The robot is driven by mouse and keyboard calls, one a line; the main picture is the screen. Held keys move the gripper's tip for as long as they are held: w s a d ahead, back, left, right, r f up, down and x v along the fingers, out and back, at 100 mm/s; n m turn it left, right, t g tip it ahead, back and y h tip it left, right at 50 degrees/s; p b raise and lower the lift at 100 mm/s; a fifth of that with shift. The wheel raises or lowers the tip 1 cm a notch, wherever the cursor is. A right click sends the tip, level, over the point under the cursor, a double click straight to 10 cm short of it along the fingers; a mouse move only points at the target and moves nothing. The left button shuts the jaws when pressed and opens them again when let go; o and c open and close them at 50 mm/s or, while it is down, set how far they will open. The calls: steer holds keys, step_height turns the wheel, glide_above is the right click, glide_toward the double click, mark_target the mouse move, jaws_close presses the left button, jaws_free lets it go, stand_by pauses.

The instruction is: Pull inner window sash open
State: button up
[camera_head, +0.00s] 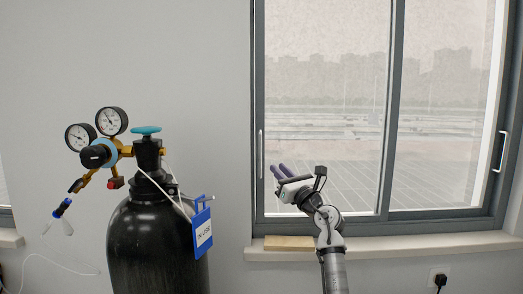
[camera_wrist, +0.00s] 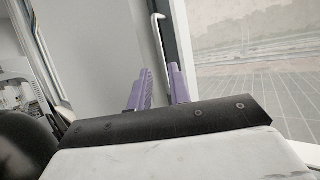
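The window (camera_head: 391,110) has two dark-framed glass sashes side by side. The left sash has a slim white upright handle (camera_head: 260,154) on its left stile. The right sash has a similar handle (camera_head: 500,151) at its right edge. My gripper (camera_head: 279,171) is in front of the left sash's lower left part, right of and a little below its handle in the head view. In the wrist view the purple fingers (camera_wrist: 160,84) are apart with nothing between them. The left handle (camera_wrist: 158,38) stands beyond the fingertips, roughly in line with their gap; no contact shows.
A black gas cylinder (camera_head: 158,245) with gauges, a teal valve knob and a blue tag (camera_head: 202,228) stands left of my arm. A tan block (camera_head: 289,243) lies on the sill (camera_head: 420,243). A wall socket (camera_head: 438,276) is at lower right.

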steer(key=p+x, duration=0.2)
steer(key=x, duration=0.8)
steer(key=shift+w+a+p, duration=0.15)
steer(key=shift+w+p, duration=0.05)
steer(key=shift+p, duration=0.2)
steer(key=shift+r, duration=0.1)
jaws_close()
